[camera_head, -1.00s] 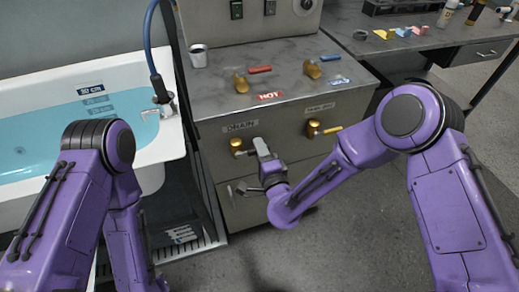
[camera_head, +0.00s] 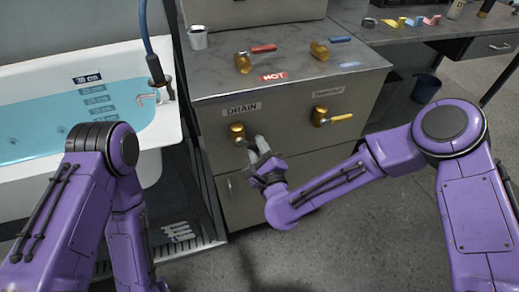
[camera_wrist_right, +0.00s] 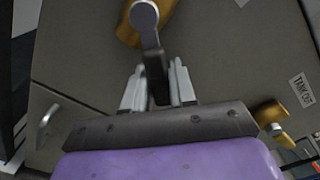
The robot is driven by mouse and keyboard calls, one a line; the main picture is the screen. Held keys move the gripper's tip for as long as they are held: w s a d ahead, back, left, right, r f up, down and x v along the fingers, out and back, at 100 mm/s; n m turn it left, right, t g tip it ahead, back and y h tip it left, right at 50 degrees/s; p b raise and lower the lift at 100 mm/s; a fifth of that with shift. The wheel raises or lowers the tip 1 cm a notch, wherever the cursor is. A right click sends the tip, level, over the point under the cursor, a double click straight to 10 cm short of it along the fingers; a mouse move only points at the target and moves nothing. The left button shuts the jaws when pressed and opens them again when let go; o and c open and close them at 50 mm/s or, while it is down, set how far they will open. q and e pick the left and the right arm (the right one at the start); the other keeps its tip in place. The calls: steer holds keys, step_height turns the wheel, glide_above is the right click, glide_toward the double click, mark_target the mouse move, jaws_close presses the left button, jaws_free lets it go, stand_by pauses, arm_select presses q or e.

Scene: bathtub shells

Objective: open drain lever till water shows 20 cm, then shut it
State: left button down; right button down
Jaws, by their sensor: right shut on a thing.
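The drain valve (camera_head: 238,134) is a brass fitting under the DRAIN label on the grey cabinet front. Its grey lever (camera_wrist_right: 148,22) shows in the right wrist view, running from the brass body down between my fingers. My right gripper (camera_head: 261,149) is shut on the lever's dark end; the fingers also show in the right wrist view (camera_wrist_right: 158,88). In the head view the gripper hides most of the lever. The bathtub (camera_head: 172,128) holds blue water (camera_head: 40,128). The water line lies just below the top 30 cm mark (camera_head: 87,78). My left gripper is out of view.
A second brass valve (camera_head: 320,116) with a yellow lever sits right of the drain valve. Red-handled (camera_head: 264,48) and blue-handled taps stand on the cabinet top by a metal cup (camera_head: 198,38). A blue hose (camera_head: 146,30) hangs at the tub's corner.

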steer(key=shift+s+a+f+m+b, duration=0.15)
steer(key=shift+a+f+m+b, duration=0.15)
steer(key=shift+f+m+b, duration=0.4)
steer(key=shift+r, duration=0.3)
steer(key=c, duration=1)
jaws_free()
steer(key=shift+s, duration=0.1)
steer(key=b+v, duration=0.1)
steer(key=v, duration=0.9)
steer(key=shift+s, duration=0.2)
